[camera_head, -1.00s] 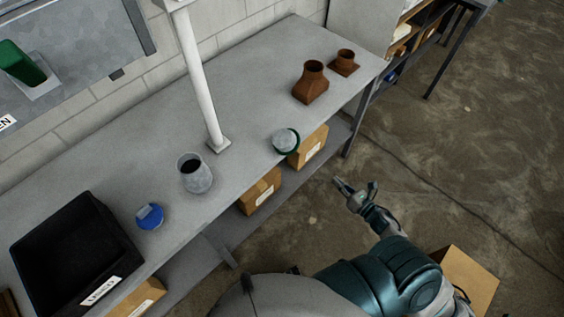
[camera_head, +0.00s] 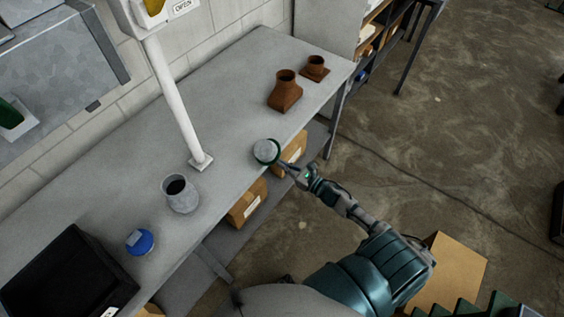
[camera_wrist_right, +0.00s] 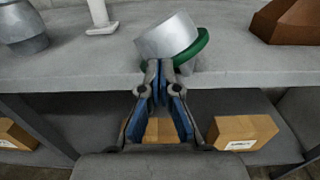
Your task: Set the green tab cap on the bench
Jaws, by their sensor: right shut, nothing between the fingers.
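The green tab cap, a pale grey metal disc with a green rim (camera_head: 266,151), is at the front edge of the grey bench (camera_head: 225,122). In the right wrist view the cap (camera_wrist_right: 167,37) looks tilted, its green rim showing at the right and below. My right gripper (camera_head: 284,169) is at the bench's front edge, right beside the cap. In the wrist view its fingertips (camera_wrist_right: 160,68) are together and empty, just below the cap; I cannot tell whether they touch it. My left gripper is not in view.
A grey metal reducer (camera_head: 180,194), a blue cap (camera_head: 140,241) and a black bin (camera_head: 66,278) stand left on the bench. A white post (camera_head: 176,105) rises behind. Brown fittings (camera_head: 284,93) stand right. Cardboard boxes (camera_head: 247,205) sit below. Bench top between is clear.

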